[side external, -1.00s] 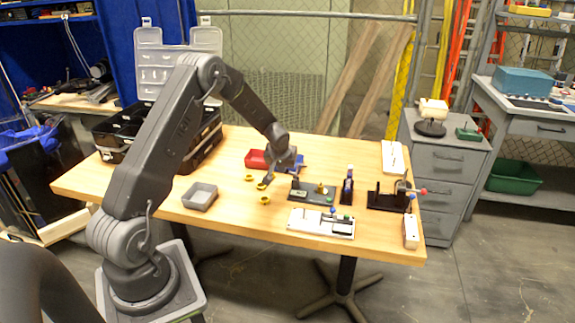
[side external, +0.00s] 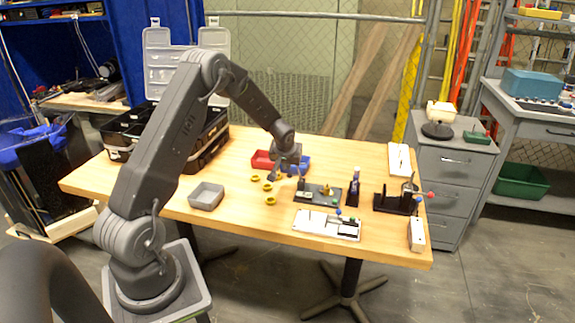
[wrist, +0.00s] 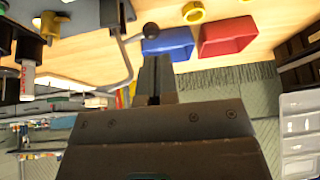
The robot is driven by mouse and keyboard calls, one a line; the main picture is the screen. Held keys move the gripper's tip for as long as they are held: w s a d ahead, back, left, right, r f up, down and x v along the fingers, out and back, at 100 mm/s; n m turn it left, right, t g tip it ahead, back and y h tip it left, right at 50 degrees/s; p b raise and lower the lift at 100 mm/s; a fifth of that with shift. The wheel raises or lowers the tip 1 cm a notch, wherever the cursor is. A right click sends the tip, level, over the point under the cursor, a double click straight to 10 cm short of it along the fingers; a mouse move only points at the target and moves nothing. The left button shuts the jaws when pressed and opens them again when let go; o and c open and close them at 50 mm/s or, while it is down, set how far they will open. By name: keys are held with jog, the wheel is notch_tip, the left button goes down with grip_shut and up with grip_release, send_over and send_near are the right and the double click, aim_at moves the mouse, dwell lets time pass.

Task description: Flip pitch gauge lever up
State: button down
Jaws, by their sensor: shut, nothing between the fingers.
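A thin bent grey lever with a dark ball knob (wrist: 150,30) shows just past and to the left of the fingertips there. It joins a black upright part (wrist: 112,14). I cannot tell whether the fingers touch the lever. No label shows which device is the pitch gauge, so I cannot confirm that this lever belongs to it.
Red (side external: 262,159) and blue (side external: 297,165) bins stand behind the gripper, with yellow rings (side external: 268,186) to its left. A white board (side external: 326,225) lies in front. A black upright (side external: 353,188) and a black stand (side external: 398,203) are at right. A grey tray (side external: 206,196) sits left.

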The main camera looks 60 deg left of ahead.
jog(key=shift+r, duration=0.1)
jog(key=s+a+r, duration=0.2)
jog(key=s+r, duration=0.4)
jog(key=s, duration=0.4)
jog(key=shift+r, duration=0.25)
